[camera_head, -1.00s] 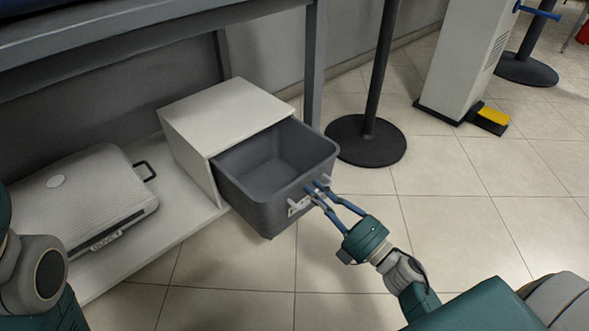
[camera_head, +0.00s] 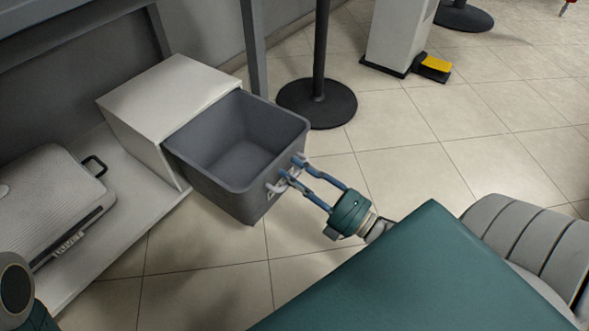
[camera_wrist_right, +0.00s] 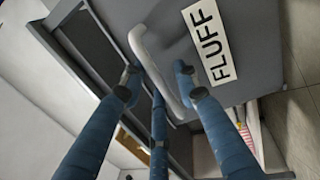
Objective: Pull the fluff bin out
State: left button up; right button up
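The fluff bin (camera_head: 222,185) is a dark grey, empty, open-topped drawer. It sticks far out of the white cabinet (camera_head: 150,98), its rear edge still at the cabinet's opening. Its front carries a pale bar handle and a white FLUFF label (camera_wrist_right: 207,40), both clear in the right wrist view. My right gripper (camera_head: 290,170) is at the bin's front, its blue fingers on both sides of the handle (camera_wrist_right: 152,65) and shut on it. Finger contact is partly hidden. My left gripper is out of view; only a piece of my left arm shows at lower left.
A grey ridged case (camera_head: 50,205) lies on the white low shelf (camera_head: 150,205) left of the cabinet. A black post base (camera_head: 318,104) stands behind the bin, near a table leg (camera_head: 254,50). Tiled floor is clear in front of the bin.

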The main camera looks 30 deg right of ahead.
jog(key=v, duration=1.2)
dwell(0.4)
